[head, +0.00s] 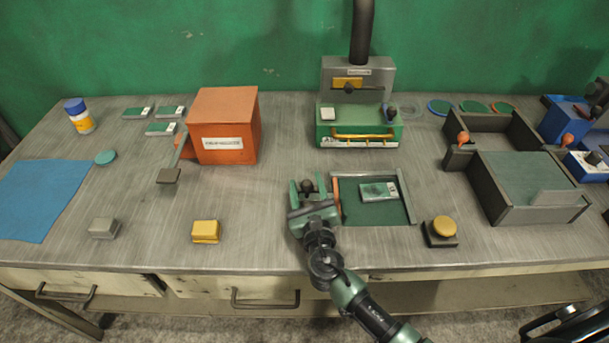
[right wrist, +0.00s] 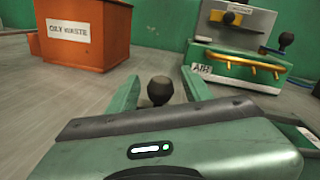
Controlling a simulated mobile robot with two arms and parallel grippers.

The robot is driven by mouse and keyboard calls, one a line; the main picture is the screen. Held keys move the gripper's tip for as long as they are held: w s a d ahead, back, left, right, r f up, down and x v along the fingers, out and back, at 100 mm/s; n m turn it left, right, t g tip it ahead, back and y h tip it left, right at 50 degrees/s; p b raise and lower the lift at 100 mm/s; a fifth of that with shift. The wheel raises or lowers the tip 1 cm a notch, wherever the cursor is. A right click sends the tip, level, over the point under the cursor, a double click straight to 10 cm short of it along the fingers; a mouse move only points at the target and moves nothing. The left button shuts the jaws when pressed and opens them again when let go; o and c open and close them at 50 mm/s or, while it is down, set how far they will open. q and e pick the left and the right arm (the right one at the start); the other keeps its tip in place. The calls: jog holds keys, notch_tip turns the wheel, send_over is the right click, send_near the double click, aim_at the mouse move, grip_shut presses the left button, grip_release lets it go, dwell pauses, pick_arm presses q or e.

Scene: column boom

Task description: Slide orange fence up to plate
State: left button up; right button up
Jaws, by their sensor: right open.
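The orange fence (head: 336,192) is a narrow upright strip at the left side of a green-floored fixture (head: 376,217) in the head view. A small green and white plate (head: 378,192) lies in the fixture, right of the fence, with a gap between them. A dark ball knob (head: 307,186) stands left of the fence. My right gripper (head: 307,184) is open, with a finger on either side of the knob. The right wrist view also shows the knob (right wrist: 160,90) between the fingers, apart from both. The knob's lower part is hidden by my gripper. My left gripper is not in view.
A green and grey machine with a yellow bar (head: 360,130) stands behind the fixture. An orange box (head: 224,125) stands back left. A yellow button (head: 444,227) sits right of the fixture, a yellow block (head: 206,231) to the left. The bench between is clear.

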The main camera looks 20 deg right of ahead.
jog(key=w, duration=0.2)
jog(key=shift+w+d+f, duration=0.15)
jog(key=shift+w+f, duration=0.05)
jog(key=shift+w, duration=0.35)
jog(key=shift+r, duration=0.1)
grip_shut()
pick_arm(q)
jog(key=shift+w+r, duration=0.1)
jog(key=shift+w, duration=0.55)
